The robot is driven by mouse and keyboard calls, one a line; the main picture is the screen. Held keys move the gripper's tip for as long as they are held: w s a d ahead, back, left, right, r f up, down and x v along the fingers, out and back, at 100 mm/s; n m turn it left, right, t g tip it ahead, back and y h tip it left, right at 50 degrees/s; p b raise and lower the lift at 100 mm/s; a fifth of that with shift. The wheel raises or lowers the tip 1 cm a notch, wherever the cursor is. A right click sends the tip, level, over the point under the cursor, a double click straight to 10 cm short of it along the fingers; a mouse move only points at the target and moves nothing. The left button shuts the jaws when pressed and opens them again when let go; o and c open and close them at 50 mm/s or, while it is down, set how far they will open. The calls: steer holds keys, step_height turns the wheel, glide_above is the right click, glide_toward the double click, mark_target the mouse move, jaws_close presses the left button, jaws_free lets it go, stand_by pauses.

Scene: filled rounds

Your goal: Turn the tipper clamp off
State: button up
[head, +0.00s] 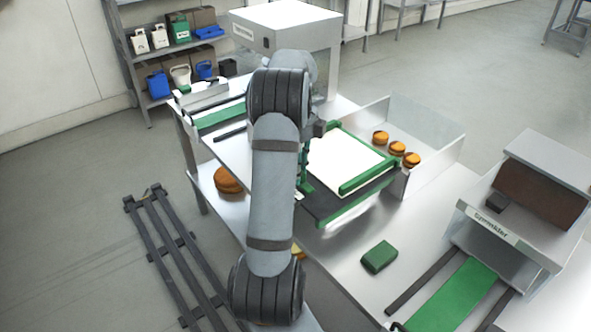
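The tipper (345,205) stands on the steel table in the middle of the head view, as a dark base with green bars around a flat white board (342,160). A green upright part (304,165) at its left edge, beside my arm, may be the clamp. My arm covers part of that side, and I cannot tell whether the clamp is on or off. My gripper is hidden behind my own arm; only a small grey piece shows to the right of the upper joint, and no fingertips are visible.
A clear-walled bin (430,127) behind the tipper holds several orange-brown rounds. A green block (379,257) lies on the table in front. A machine labelled like "Sprinkler" (525,215) with a green belt stands at right. A white-topped machine (285,22) stands behind.

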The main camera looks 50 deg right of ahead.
steer(key=o, duration=0.5)
steer(key=shift+c, duration=0.2)
step_height(320, 180, up, 12)
stand_by(0.4)
steer(key=shift+f, duration=0.1)
step_height(320, 180, down, 12)
steer(key=shift+r, duration=0.15)
stand_by(0.6)
stand_by(0.3)
